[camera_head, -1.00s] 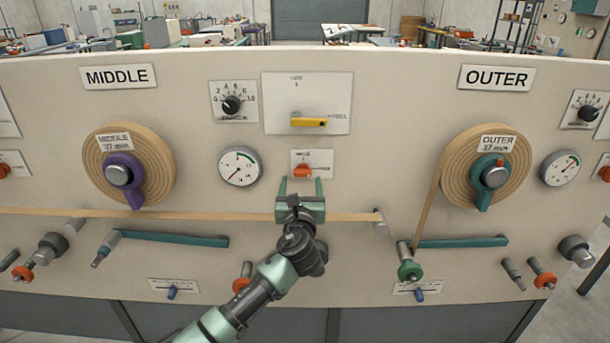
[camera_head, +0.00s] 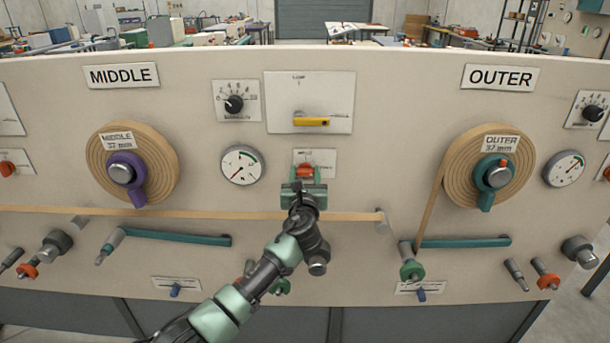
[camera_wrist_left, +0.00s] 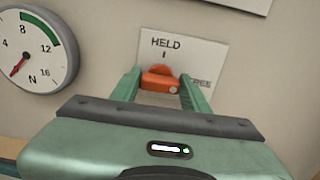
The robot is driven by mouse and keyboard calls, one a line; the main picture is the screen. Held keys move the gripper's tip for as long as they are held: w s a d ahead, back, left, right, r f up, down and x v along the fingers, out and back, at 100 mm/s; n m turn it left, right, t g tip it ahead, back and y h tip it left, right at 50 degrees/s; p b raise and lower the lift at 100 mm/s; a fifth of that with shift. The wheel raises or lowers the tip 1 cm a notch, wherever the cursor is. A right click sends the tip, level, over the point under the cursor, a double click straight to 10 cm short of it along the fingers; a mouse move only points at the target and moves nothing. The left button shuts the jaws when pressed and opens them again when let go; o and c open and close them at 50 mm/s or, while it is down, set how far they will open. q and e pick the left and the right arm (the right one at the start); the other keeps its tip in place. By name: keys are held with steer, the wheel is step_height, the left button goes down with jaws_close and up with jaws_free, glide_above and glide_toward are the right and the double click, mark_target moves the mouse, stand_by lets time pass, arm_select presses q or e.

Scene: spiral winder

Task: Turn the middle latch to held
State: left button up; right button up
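The orange latch (camera_head: 305,171) sits on a small white plate (camera_head: 326,158) in the middle of the panel, below the yellow lever. In the left wrist view the orange latch (camera_wrist_left: 160,82) lies mostly sideways, with a pale dot at its right end towards the word FREE. HELD is printed above it on the plate (camera_wrist_left: 205,55) with a tick mark. My left gripper (camera_head: 304,186) is at the latch. In the wrist view its fingers (camera_wrist_left: 160,88) stand one on each side of the latch, open, with small gaps seeming to remain. My right gripper is not in view.
A yellow lever (camera_head: 311,121) is above the latch and a round gauge (camera_head: 242,165) is to its left. A tan strip (camera_head: 240,215) runs across below. The MIDDLE spool (camera_head: 165,165) and OUTER spool (camera_head: 455,165) are farther to the sides.

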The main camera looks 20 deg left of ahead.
arm_select(q)
steer(key=n+b, duration=0.1)
steer(key=n, duration=0.2)
steer(key=shift+f, duration=0.1)
steer(key=n+b, duration=0.2)
steer(key=n, duration=0.3)
steer(key=shift+a+f, duration=0.1)
steer(key=shift+f, duration=0.05)
steer(key=n+b, duration=0.2)
steer(key=n, duration=0.3)
steer(key=shift+f, duration=0.1)
steer(key=n+b, duration=0.2)
steer(key=n, duration=0.2)
steer(key=shift+n, duration=0.4)
steer(key=o, duration=1.2)
steer(key=shift+o, duration=0.8)
steer(key=shift+s+a, duration=0.1)
